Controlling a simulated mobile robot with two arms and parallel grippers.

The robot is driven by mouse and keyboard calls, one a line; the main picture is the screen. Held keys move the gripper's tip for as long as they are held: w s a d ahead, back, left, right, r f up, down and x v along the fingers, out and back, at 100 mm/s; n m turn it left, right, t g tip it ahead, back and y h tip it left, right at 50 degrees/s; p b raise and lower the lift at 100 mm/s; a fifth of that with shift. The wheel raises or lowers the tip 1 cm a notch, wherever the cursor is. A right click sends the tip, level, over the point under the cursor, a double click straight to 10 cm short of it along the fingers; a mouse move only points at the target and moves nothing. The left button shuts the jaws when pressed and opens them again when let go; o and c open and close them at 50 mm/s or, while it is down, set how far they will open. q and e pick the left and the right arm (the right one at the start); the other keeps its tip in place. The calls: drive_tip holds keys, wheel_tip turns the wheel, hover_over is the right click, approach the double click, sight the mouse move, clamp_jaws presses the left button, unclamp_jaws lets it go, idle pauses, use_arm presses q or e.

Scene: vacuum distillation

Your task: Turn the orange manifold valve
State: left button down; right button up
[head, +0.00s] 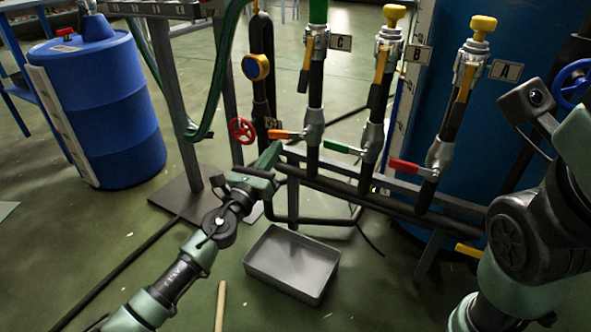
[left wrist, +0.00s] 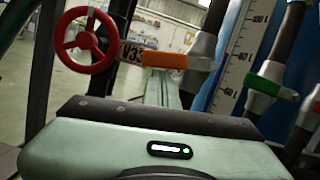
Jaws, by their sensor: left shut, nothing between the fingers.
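The orange manifold valve handle (head: 285,134) sticks out to the left from the leftmost valve, under label C, in the head view. It lies roughly level and also shows in the left wrist view (left wrist: 165,60). My left gripper (head: 272,153) is just below and left of this handle, its fingers shut and empty. In the left wrist view the green fingers (left wrist: 162,88) point toward the handle and overlap its lower edge. I cannot tell whether they touch it. My right arm stands at the right edge; its fingers cannot be made out.
A green handle (head: 343,148) and a red handle (head: 405,166) sit on the valves to the right. A red handwheel (head: 242,130) is close on the left. A grey tray (head: 292,262) lies on the floor below. A blue drum (head: 105,110) stands far left.

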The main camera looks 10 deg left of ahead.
use_arm(q)
drive_tip(key=shift+w+a+r+m, duration=0.1)
drive_tip(key=shift+a+r+m, duration=0.2)
drive_tip(key=shift+r, duration=0.45)
